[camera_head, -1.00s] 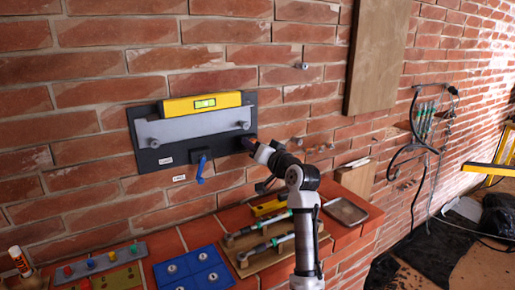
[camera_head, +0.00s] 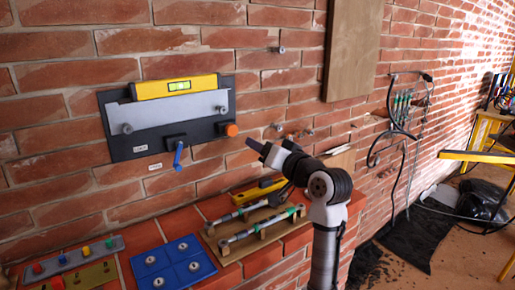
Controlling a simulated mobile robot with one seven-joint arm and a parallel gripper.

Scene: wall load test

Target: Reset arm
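My arm rises from the lower right, and my gripper (camera_head: 258,147) points up and left toward the brick wall. Its tip is dark and small, and I cannot make out a gap between the fingers. It stands a little right of and below an orange knob (camera_head: 231,130) on the dark wall panel (camera_head: 118,152), apart from it in the picture. The panel carries a grey plate (camera_head: 165,112) with a yellow spirit level (camera_head: 176,87) along its top and a blue lever (camera_head: 178,156) hanging below.
A brick ledge runs below the wall. On it are a blue four-part tray (camera_head: 172,268), a wooden rack (camera_head: 262,228) with torque-wrench-like tools and a grey strip with coloured pegs (camera_head: 75,259). A wooden board (camera_head: 352,50) hangs above right. A black wire holder (camera_head: 392,130) stands right.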

